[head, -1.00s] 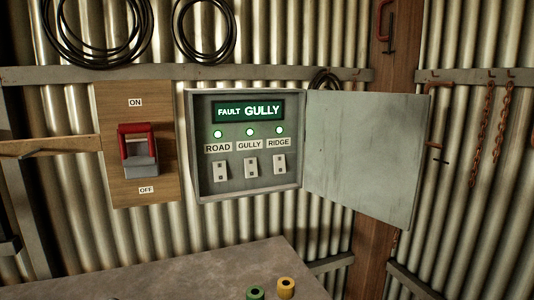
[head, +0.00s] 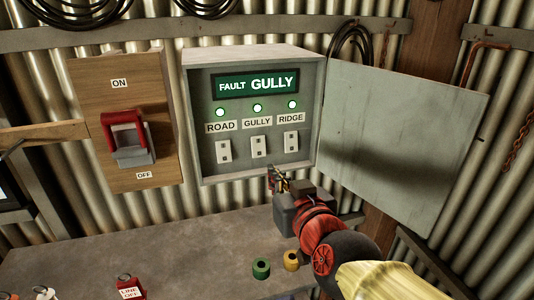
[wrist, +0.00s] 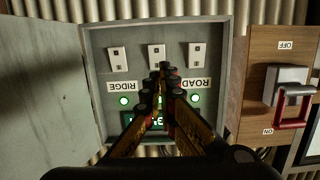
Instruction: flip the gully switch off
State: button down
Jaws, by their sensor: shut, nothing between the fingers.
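The open grey switch box (head: 188,125) shows a lit display (head: 256,84) reading FAULT GULLY. The gully switch (head: 260,147) is the middle of three pale switches, under the GULLY label (head: 257,122). Its lamp (head: 257,107) glows green. I cannot tell its position for sure. My gripper (head: 276,178) is shut and empty, just below and in front of the box. In the wrist view, upside down, the gully switch (wrist: 156,54) shows just beyond the shut fingertips (wrist: 166,70), which cover the GULLY label. I cannot tell whether they touch anything.
The road switch (head: 223,151) and ridge switch (head: 291,142) flank the gully switch. The box door (head: 400,150) hangs open to the right. A red-handled main switch (head: 130,140) is on the left. Green (head: 261,268) and yellow (head: 291,261) rings lie on the grey bench (head: 150,255) below.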

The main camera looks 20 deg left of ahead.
aim_at(257, 154)
jog(key=shift+w+f, duration=0.1)
jog(key=shift+w, duration=0.15)
jog(key=shift+a, duration=0.1)
jog(key=x, duration=1.4)
jog(key=shift+s, duration=0.1)
jog(key=shift+f+b, duration=0.1)
jog(key=shift+b, duration=0.4)
